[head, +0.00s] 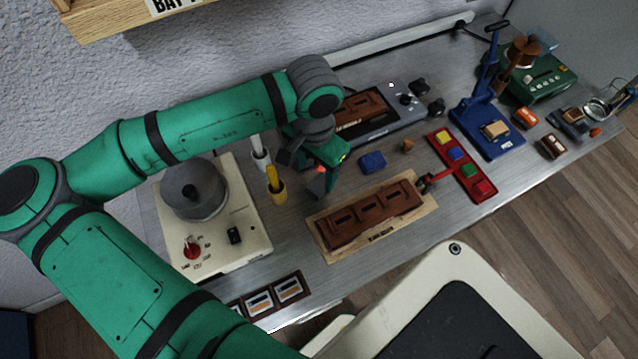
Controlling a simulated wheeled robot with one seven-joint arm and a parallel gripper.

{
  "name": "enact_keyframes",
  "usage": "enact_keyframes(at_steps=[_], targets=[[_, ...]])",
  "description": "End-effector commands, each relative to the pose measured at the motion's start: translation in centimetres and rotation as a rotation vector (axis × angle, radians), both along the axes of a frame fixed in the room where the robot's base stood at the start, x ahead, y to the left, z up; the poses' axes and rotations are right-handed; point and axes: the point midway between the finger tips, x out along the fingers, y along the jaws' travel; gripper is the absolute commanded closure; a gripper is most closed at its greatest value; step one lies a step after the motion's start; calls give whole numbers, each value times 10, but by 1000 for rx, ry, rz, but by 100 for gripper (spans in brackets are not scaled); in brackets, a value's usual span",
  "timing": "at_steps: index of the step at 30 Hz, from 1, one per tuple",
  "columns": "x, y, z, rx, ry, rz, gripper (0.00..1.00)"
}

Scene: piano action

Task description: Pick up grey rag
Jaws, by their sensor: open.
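I cannot make out a grey rag for certain in the head view. A small dark blue, soft-looking block (372,161) lies on the grey metal bench (350,184), just right of my gripper (303,176).
A cream machine with a grey dome (192,187) stands left. A brown three-part block on a wooden board (370,218) lies at the front. A red tray of coloured blocks (459,166), a blue press (486,125) and a green machine (540,78) stand right.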

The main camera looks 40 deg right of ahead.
Motion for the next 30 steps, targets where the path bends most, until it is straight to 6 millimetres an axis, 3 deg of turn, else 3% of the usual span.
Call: enact_keyframes(at_steps=[12,21,27,30], targets=[[-6,-2,-47,0,0,1,42],[-6,-2,-52,0,0,-1,42],[-6,-2,-52,0,0,-1,86],[-6,-2,-52,0,0,-1,89]])
